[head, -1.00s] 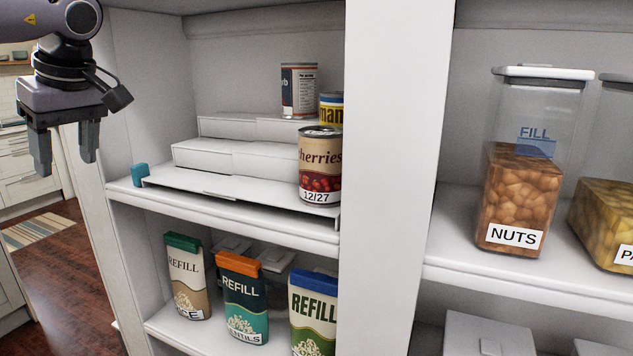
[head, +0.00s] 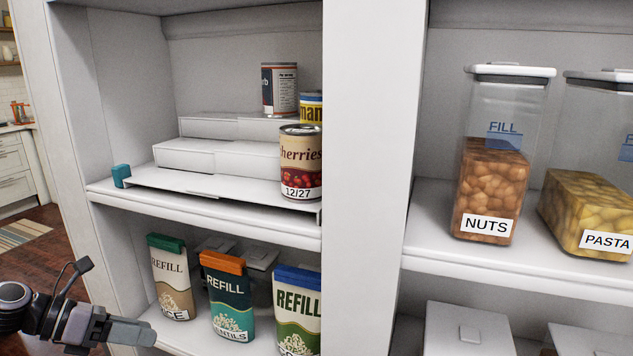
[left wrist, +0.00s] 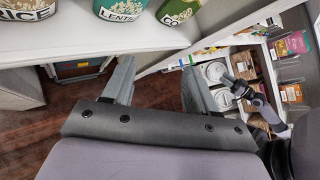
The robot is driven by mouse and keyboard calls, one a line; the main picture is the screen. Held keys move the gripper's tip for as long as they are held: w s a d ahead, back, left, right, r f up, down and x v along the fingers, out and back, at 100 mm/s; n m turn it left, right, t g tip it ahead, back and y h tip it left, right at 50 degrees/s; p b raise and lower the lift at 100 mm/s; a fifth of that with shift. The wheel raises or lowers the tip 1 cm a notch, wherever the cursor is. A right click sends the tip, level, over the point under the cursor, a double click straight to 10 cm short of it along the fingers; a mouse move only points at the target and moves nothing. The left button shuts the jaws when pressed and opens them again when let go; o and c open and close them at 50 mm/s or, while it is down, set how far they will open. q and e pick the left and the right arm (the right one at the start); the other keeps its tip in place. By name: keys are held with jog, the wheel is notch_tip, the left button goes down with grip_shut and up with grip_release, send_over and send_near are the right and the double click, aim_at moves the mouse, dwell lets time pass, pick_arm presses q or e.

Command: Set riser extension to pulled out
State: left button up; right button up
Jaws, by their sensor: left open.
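The white stepped riser (head: 215,187) stands on the upper left shelf in the head view, with a teal tab (head: 121,176) at its front left end. A cherries can (head: 301,165) stands on its lowest step at the right. A yellow-labelled can (head: 311,107) and a dark-and-white can (head: 279,90) stand on the higher steps. My left gripper (head: 150,332) is at the lower left, below the riser and left of the refill packs, apart from both. In the left wrist view its two fingers (left wrist: 157,88) are spread with nothing between them.
Refill packs (head: 226,298) stand on the shelf below the riser. A white upright panel (head: 365,180) separates this bay from the right one, which holds a nuts container (head: 490,180) and a pasta container (head: 590,205). Open floor (head: 60,265) lies to the left.

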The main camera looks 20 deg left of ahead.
pick_arm(q)
jog(key=s+d+f+n+t+y, duration=0.2)
jog(key=s+d+f+n+t, duration=0.15)
jog(key=f+n, duration=0.55)
jog(key=s+d+f+n+t+y, duration=0.25)
jog(key=d+f+n, duration=0.3)
jog(key=n, duration=0.75)
jog(key=s+d+f+n+g+y, duration=0.1)
jog(key=s+d+f+n, duration=0.2)
jog(key=d+n, duration=0.3)
jog(key=s+d+f+n+g+y, duration=0.1)
jog(key=s+d+f+n, duration=0.2)
jog(key=n, duration=0.6)
jog(key=d+f, duration=0.2)
jog(key=d, duration=0.1)
jog(key=shift+s+d+f+n+g, duration=0.3)
jog(key=shift+s+g, duration=0.1)
jog(key=shift+y, duration=0.25)
